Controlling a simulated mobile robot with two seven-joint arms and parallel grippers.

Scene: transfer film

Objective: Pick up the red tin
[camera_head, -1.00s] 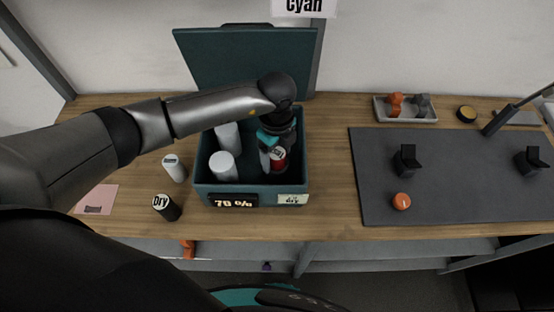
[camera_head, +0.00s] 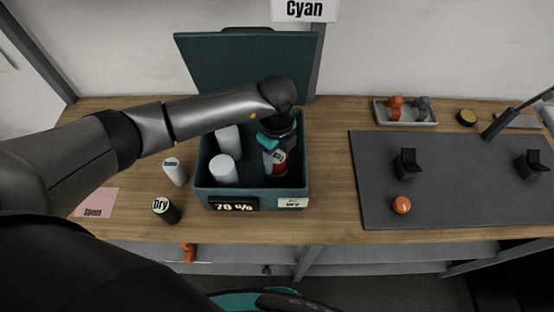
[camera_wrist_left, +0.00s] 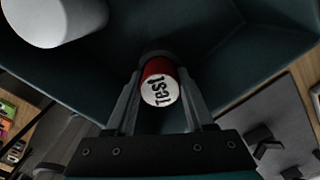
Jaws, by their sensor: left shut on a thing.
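My left gripper (camera_head: 272,158) reaches down into the box and is shut on the red tin. In the left wrist view the two fingers stand on either side of it. Whether its bottom touches the box floor cannot be told. My right gripper is not in view.
Two white cylinders, one of them in front (camera_head: 223,170), stand in the box's left part. A white tin (camera_head: 174,172) and a black "Dry" tin (camera_head: 166,209) stand left of the box. A grey mat (camera_head: 450,170) lies to the right. The box's lid (camera_head: 245,65) stands open behind.

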